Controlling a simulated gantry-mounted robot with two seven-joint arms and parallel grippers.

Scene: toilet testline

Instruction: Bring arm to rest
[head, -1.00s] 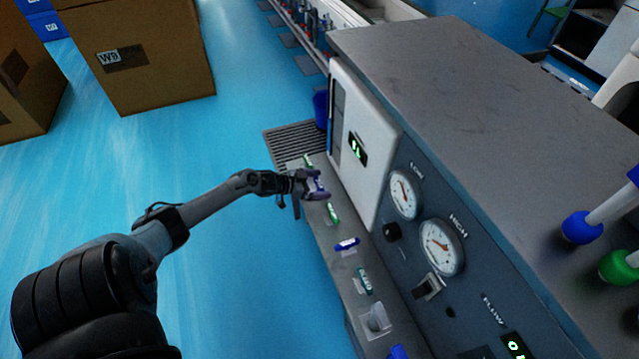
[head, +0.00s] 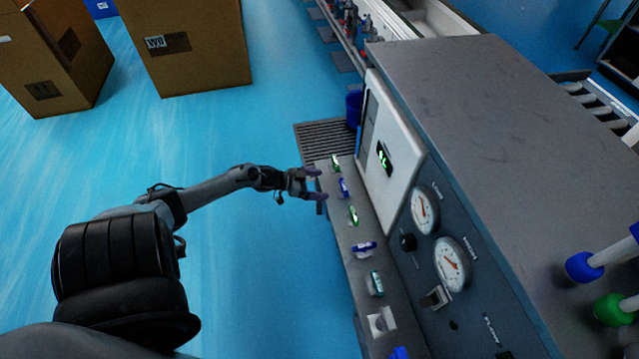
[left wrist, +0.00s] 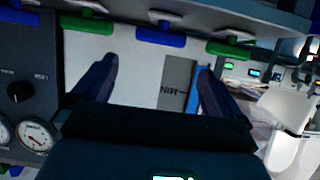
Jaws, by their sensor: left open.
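My left arm reaches in from the left in the head view. Its gripper (head: 317,184) is open and empty beside the row of small valve handles on the machine's front ledge. In the left wrist view the two fingers of the left gripper (left wrist: 155,90) are spread apart with nothing between them. A blue handle (head: 343,187) is just right of the fingertips, with green handles (head: 335,163) and (head: 352,215) on either side of it. A blue handle (left wrist: 158,40) and a green handle (left wrist: 87,23) show beyond the fingers. My right gripper is not in view.
The grey test machine (head: 480,100) with two gauges (head: 452,262) and a white panel (head: 390,150) stands right of the arm. Cardboard boxes (head: 195,60) stand at the upper left. The blue floor (head: 250,290) left of the machine is free.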

